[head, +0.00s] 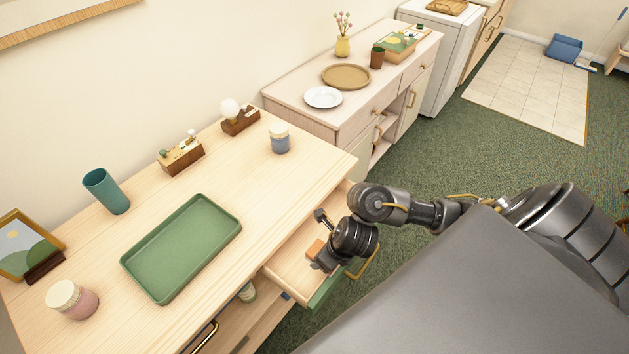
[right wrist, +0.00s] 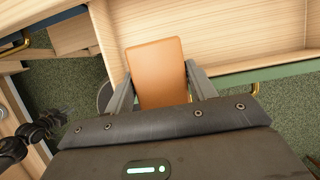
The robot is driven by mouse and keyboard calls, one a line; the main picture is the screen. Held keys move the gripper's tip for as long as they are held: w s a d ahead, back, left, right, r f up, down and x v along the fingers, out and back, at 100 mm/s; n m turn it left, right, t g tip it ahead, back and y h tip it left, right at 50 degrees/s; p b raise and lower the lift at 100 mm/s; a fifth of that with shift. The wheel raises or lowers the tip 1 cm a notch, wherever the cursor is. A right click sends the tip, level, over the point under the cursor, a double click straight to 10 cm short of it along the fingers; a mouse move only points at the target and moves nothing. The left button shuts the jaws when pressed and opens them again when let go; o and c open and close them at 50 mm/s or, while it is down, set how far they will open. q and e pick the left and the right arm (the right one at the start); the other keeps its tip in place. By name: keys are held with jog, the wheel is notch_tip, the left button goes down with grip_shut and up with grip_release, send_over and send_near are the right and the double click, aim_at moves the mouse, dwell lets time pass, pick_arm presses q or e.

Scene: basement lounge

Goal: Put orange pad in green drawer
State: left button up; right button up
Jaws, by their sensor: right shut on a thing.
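The orange pad (right wrist: 155,68) is held between the two fingers of my right gripper (right wrist: 160,84) in the right wrist view. In the head view the pad (head: 315,248) shows as a small orange patch beside my right gripper (head: 322,242), over the open drawer. The drawer (head: 290,262) is pulled out from the wooden cabinet and has a green front (head: 326,289). Its visible inside (right wrist: 210,30) is bare light wood. I cannot tell whether the pad touches the drawer floor. My left gripper is not seen.
A gold handle (head: 364,263) sticks out from the drawer front. Green carpet lies beyond.

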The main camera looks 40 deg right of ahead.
jog(key=w+d+f+b, duration=0.2)
jog(key=w+d+f, duration=0.2)
jog(key=w+d, duration=0.1)
jog(key=b, duration=0.2)
send_near(326, 239)
jog(key=shift+w+a+f, duration=0.5)
jog(key=shift+a+f, duration=0.15)
jog(key=shift+a, duration=0.2)
jog(key=shift+w+d+f, duration=0.35)
jog(key=shift+f, duration=0.1)
jog(key=shift+w+d+f, duration=0.15)
jog(key=shift+f, duration=1.65)
jog(key=shift+f, duration=0.2)
jog(key=o, duration=1)
jog(key=shift+r, duration=0.1)
